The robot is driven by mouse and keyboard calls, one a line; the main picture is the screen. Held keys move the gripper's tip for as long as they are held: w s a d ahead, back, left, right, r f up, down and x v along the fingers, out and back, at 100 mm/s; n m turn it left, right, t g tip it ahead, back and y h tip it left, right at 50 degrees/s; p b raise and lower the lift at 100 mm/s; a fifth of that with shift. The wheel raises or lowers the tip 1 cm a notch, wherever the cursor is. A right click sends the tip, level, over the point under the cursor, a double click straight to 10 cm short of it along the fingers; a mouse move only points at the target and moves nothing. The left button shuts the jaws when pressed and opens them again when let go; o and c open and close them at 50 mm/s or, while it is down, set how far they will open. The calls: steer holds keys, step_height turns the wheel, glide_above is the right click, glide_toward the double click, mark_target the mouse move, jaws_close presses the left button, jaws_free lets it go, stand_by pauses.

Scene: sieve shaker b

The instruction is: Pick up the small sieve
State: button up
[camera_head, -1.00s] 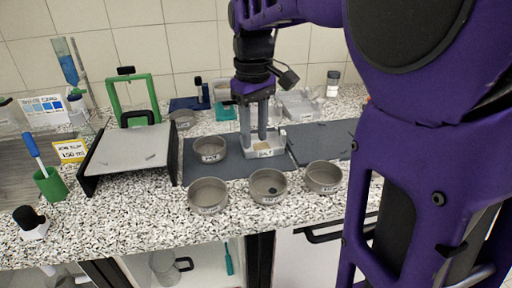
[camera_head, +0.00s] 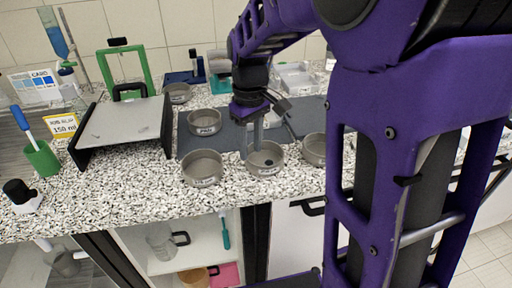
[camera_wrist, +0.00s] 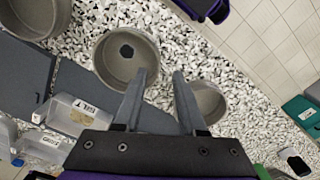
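Several grey round sieves stand on the speckled counter. In the head view the front row has a left sieve (camera_head: 203,168), a middle sieve (camera_head: 265,158) with a dark spot inside, and a right sieve (camera_head: 313,149). Another sieve (camera_head: 204,122) sits on the dark mat, and one more (camera_head: 178,93) stands at the back. Labels are too small to read, so I cannot tell which is the small one. My gripper (camera_wrist: 158,82) is open and empty above the counter. In the wrist view the spotted sieve (camera_wrist: 126,58) lies ahead of the fingers; a smaller-looking sieve (camera_wrist: 208,103) is partly behind the right finger.
A clear box labelled SALT (camera_wrist: 84,112) stands by the mat (camera_head: 228,132). A sloped grey plate on black supports (camera_head: 120,125) and a green frame (camera_head: 128,65) stand at left. A green cup (camera_head: 42,160) is near the left edge. An open shelf lies below the counter.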

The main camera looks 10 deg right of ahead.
mark_target(252, 161)
step_height(252, 161, down, 5)
steer(key=shift+d+b, duration=0.1)
steer(key=shift+b, duration=0.45)
jaws_close()
stand_by(1.0)
